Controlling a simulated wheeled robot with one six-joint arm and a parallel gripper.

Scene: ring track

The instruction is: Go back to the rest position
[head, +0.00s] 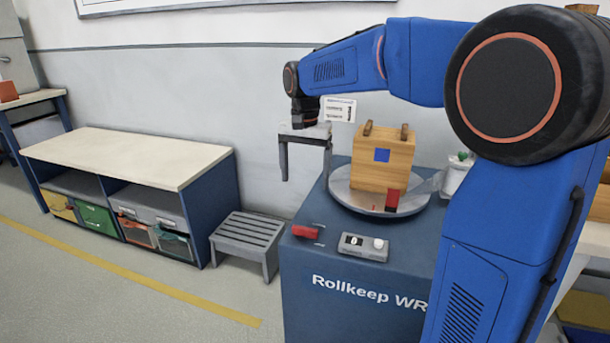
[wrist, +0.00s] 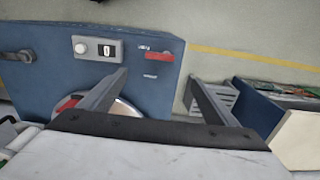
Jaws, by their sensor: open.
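My gripper (head: 304,160) hangs from my blue arm at the picture's centre, fingers pointing down. It is open and empty, left of and above the blue cabinet marked "Rollkeep WR" (head: 345,300). In the wrist view its two fingers (wrist: 155,95) are spread apart with nothing between them. On the cabinet, a wooden box with a blue square (head: 383,168) stands on a round grey turntable (head: 350,196). A small red block (head: 392,199) is at the box's front right. The gripper touches none of these.
A red handle (head: 305,231) and a grey control box with a white knob (head: 364,247) are at the cabinet's front. A grey step stool (head: 245,240) stands left of it. A shelf bench with bins (head: 130,155) is farther left. The floor in front is clear.

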